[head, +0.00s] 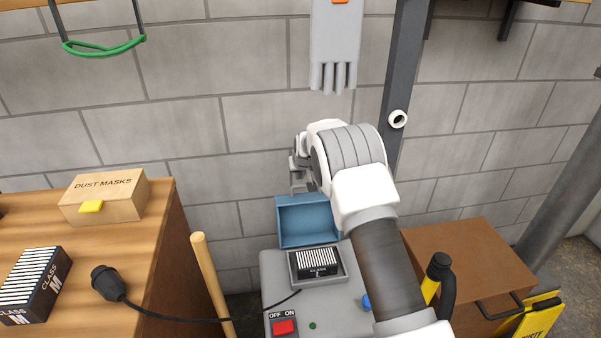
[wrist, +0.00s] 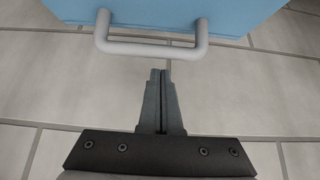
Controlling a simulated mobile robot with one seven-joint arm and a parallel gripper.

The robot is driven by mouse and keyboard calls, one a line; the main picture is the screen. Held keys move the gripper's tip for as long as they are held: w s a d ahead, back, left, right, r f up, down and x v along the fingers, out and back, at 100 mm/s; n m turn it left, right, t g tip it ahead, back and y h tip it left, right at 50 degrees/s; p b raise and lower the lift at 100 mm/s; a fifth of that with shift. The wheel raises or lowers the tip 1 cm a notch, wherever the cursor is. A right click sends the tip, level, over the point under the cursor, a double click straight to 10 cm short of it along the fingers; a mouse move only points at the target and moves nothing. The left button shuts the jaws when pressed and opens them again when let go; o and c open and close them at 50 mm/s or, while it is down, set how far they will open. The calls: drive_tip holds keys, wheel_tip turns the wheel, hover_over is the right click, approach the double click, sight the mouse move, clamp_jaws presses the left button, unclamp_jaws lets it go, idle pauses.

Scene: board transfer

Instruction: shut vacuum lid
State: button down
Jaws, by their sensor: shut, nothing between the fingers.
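The grey vacuum (head: 340,308) stands low in the middle of the head view. Its blue lid (head: 308,222) stands open, raised at the back of the opening. A black filter (head: 318,263) with white pleats and a CLASS label sits in the opening; its letter is too small to read surely. My gripper (head: 298,184) is shut and empty, above the lid's upper edge. In the wrist view, the shut fingertips (wrist: 160,74) are just below the grey bar handle (wrist: 150,52) of the blue lid (wrist: 185,14), with no clear contact.
A wooden bench (head: 155,235) at left holds a dust mask box (head: 105,197), a CLASS M filter (head: 35,285) and a black plug (head: 108,283) on a cord. A wooden pole (head: 212,285) leans beside it. A brown cabinet (head: 470,262) stands at right. A block wall (head: 180,130) is behind.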

drive_tip(key=shift+s+d+r, duration=0.15)
drive_tip(key=shift+s+r, duration=0.05)
drive_tip(key=shift+s, duration=0.65)
drive_tip(key=shift+s+d+r, duration=0.15)
drive_tip(key=shift+s, duration=0.7)
drive_tip(key=shift+s+b, duration=0.1)
drive_tip(key=shift+b, duration=0.3)
